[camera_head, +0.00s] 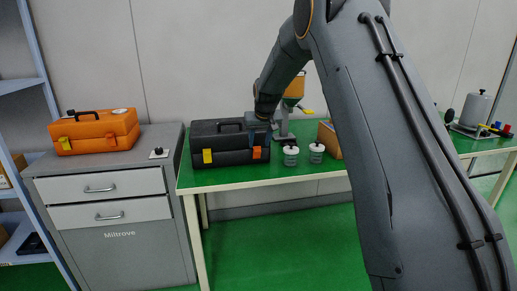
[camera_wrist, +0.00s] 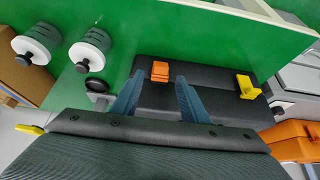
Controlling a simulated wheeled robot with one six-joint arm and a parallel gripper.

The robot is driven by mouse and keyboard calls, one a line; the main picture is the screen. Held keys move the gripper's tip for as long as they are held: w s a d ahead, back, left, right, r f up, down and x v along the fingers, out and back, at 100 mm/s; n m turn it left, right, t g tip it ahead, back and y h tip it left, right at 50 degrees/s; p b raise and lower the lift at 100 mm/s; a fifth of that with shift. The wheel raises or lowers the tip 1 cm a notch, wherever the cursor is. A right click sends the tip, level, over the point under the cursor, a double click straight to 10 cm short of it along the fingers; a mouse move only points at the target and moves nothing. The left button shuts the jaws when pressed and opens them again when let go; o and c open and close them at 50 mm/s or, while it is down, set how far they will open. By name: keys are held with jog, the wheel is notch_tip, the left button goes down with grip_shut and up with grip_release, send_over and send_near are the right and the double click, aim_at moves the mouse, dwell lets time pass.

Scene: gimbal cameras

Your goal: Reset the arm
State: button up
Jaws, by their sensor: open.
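My arm reaches down from the top right in the head view to my gripper (camera_head: 260,136), at the right end of the black toolbox (camera_head: 222,142). In the wrist view my gripper (camera_wrist: 156,94) shows two blue fingers, apart, with nothing held between them. The black toolbox (camera_wrist: 213,98) lies beyond the fingers there, with an orange latch (camera_wrist: 160,71) and a yellow latch (camera_wrist: 248,87). I cannot tell whether the fingers touch the toolbox.
The toolbox stands on a green-topped table (camera_head: 230,181). Two small jars (camera_head: 291,156) (camera_head: 316,152) and a cardboard box (camera_head: 329,139) stand to its right. An orange toolbox (camera_head: 95,131) sits on a grey drawer cabinet (camera_head: 110,210). Shelving is at the far left.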

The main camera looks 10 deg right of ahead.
jog(key=shift+s+r, duration=0.35)
jog(key=shift+r, duration=0.15)
jog(key=s+f+g, duration=0.2)
jog(key=s, duration=1.4)
jog(key=s+f+g, duration=0.2)
jog(key=s, duration=1.4)
jog(key=s+f+g, duration=0.1)
jog(key=s+f, duration=0.2)
jog(key=s, duration=1.4)
jog(key=shift+a+g, duration=0.15)
jog(key=shift+g, duration=0.25)
